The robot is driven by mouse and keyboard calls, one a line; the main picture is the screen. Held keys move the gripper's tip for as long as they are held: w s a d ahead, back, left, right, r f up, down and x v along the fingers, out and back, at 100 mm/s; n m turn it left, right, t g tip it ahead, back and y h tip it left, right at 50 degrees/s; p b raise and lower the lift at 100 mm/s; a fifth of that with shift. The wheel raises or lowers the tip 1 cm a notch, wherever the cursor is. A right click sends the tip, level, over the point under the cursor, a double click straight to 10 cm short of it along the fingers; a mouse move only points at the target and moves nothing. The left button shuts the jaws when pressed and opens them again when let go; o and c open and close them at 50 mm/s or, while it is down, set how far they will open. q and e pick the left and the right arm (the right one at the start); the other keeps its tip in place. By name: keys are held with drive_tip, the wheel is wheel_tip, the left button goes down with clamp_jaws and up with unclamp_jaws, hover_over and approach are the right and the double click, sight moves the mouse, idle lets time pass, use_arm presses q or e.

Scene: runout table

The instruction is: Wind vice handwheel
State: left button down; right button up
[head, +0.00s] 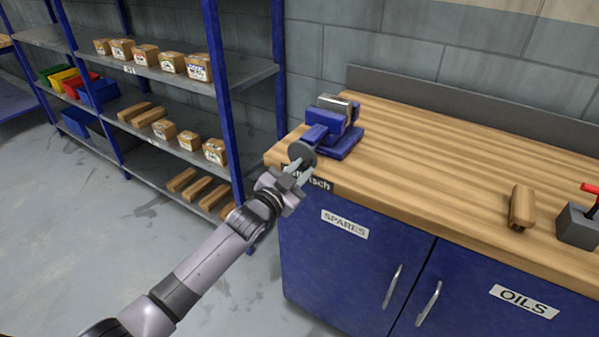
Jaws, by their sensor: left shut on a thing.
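The blue vice (334,128) stands at the left end of the wooden workbench top (440,135), with metal jaws at its top. Its grey round handwheel (302,152) faces out past the bench's front edge. My left gripper (299,174) is at the lower side of the handwheel, shut on it; the fingers partly cover the lower rim. My right gripper is not in view.
Blue cabinet doors (350,262) are below. Blue-post shelves (226,100) with boxes stand close at left. The middle of the bench is clear.

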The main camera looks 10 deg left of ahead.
use_arm(q)
drive_tip(key=c, duration=1.1)
unclamp_jaws()
drive_tip(key=shift+r, duration=0.1)
